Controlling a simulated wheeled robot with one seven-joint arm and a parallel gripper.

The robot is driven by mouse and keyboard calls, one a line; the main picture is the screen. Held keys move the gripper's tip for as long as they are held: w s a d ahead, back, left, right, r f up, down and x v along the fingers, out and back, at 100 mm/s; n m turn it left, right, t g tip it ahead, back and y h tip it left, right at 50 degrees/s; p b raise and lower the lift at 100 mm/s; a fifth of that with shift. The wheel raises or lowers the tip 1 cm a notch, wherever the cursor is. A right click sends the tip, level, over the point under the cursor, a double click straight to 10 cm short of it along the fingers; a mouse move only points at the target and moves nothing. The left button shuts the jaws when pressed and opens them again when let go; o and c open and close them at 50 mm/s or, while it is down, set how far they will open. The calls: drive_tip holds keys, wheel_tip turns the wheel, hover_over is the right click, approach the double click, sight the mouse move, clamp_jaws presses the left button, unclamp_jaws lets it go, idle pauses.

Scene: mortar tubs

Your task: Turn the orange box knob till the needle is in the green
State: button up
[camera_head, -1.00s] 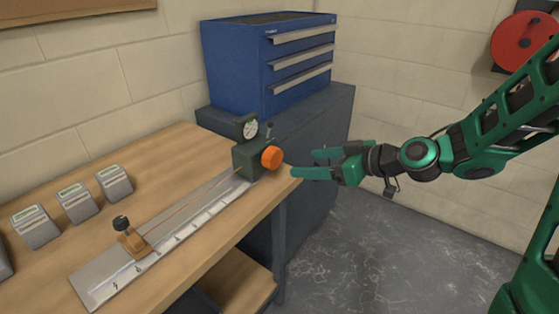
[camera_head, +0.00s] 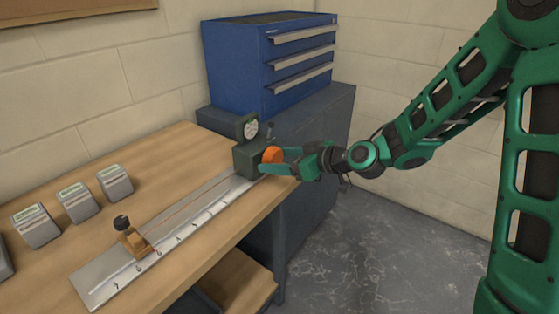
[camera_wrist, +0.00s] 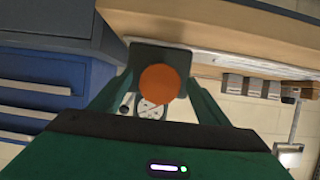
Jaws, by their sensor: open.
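The orange knob (camera_head: 272,155) sits on the right side of a dark green box (camera_head: 248,160) at the far end of a metal rail. A round white dial (camera_head: 251,129) stands on top of the box; its needle is too small to read. My gripper (camera_head: 268,165) is open, with its fingers at the knob. In the wrist view the knob (camera_wrist: 159,83) lies between the two fingers (camera_wrist: 155,95), with gaps visible at both sides. The dial (camera_wrist: 150,108) is partly hidden behind the knob there.
The metal rail (camera_head: 100,277) lies along the wooden bench (camera_head: 185,140) with a brown clamp (camera_head: 133,243) on it. Several grey blocks (camera_head: 76,203) stand at the left. A blue drawer cabinet (camera_head: 235,65) stands behind the box. The floor (camera_head: 390,255) at right is clear.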

drive_tip(key=c, duration=1)
drive_tip(key=shift+c, duration=0.2)
drive_tip(key=shift+w+d+m, duration=0.1)
drive_tip(key=shift+m, duration=0.2)
drive_tip(key=shift+w+d+m+g+y, duration=0.1)
drive_tip(key=shift+m+g+y, duration=0.45)
drive_tip(key=shift+m, duration=0.45)
drive_tip(key=m+y, duration=0.1)
drive_tip(key=m, duration=0.1)
drive_tip(key=m+g+y, duration=0.1)
drive_tip(key=shift+w+d+f+m+g, duration=0.1)
drive_tip(key=shift+m+g, duration=0.15)
drive_tip(key=shift+m, duration=0.15)
drive_tip(key=m+y, duration=0.2)
drive_tip(key=m, duration=0.1)
drive_tip(key=shift+f+m+g, duration=0.1)
drive_tip(key=shift+m+g, duration=0.2)
drive_tip(key=shift+g, duration=0.1)
drive_tip(key=m+y, duration=0.1)
drive_tip(key=m, duration=0.3)
drive_tip(key=shift+f+y, duration=0.1)
drive_tip(key=shift+y, duration=0.25)
drive_tip(key=shift+m, duration=0.3)
